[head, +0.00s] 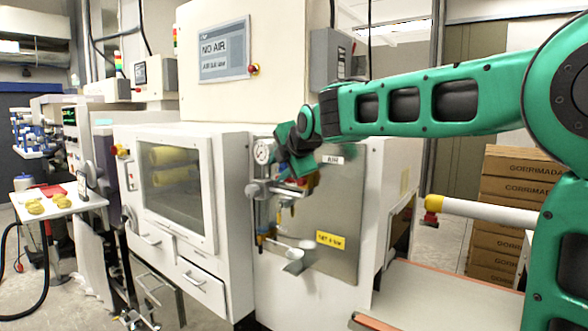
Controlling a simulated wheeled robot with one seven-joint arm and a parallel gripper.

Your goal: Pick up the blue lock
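I cannot make out a blue lock for certain in the head view. My green arm reaches in from the right, and its dark end with my gripper (296,160) is in front of the white machine's grey panel. My gripper is beside a round gauge (263,152) and just above grey valve fittings (268,189). The fingertips are small and partly hidden, so I cannot tell whether they are open or shut, or whether they hold anything. A small red part (311,184) shows just below my gripper.
The white machine (232,200) has a windowed door (178,185) left of the fittings. A small white table (62,203) with yellow and red items stands at far left. A belt (440,295) lies at lower right, with cardboard boxes (505,190) behind it.

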